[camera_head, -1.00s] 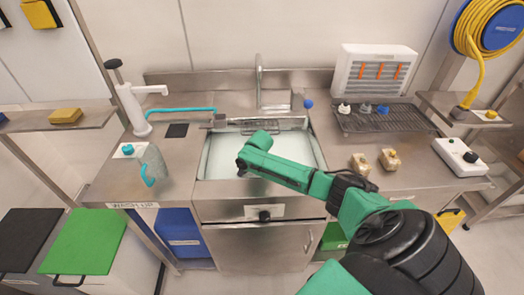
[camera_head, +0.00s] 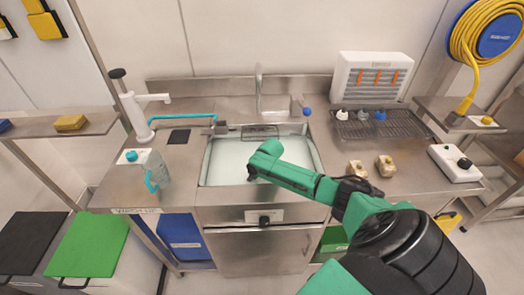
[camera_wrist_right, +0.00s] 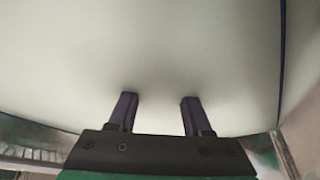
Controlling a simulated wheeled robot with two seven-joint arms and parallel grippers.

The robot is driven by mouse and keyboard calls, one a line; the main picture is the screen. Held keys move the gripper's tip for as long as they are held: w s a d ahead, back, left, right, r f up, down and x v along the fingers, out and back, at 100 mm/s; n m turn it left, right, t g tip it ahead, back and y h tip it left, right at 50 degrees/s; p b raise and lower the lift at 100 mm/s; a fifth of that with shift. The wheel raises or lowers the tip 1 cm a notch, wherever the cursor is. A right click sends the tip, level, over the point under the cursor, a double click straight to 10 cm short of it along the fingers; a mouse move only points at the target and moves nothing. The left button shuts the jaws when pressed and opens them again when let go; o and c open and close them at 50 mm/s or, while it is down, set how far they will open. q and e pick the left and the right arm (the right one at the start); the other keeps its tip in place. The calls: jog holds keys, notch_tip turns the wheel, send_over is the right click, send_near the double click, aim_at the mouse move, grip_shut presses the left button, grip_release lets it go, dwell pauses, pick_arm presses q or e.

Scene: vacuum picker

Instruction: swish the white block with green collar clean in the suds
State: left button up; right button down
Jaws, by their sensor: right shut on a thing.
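The sink basin (camera_head: 206,160) is full of pale, milky suds (camera_head: 232,152). My right arm reaches in from the right, and its gripper (camera_wrist_right: 157,112) points down into the suds. In the right wrist view its two fingers stand apart, with their tips at the cloudy liquid. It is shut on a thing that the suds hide. The white block with green collar shows in neither view; the held thing is most likely it, but its collar and cleanness cannot be seen. My left gripper is not in view.
Two tan, soiled-looking blocks (camera_head: 356,168) (camera_head: 385,166) stand on the counter right of the sink. A drying rack (camera_head: 400,125) behind them holds several small pieces below a white heater unit (camera_head: 368,78). A tap (camera_head: 259,88) rises behind the basin.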

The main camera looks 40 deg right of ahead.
jog(key=shift+s+d, duration=0.2)
jog(key=shift+d, duration=0.1)
jog(key=shift+w+a+b, duration=0.4)
jog(key=shift+w+a, duration=0.55)
jog(key=shift+a, duration=0.3)
jog(key=shift+w+a+b, duration=0.4)
jog(key=shift+w+a, duration=0.55)
jog(key=shift+a, duration=0.25)
jog(key=shift+s+d, duration=0.1)
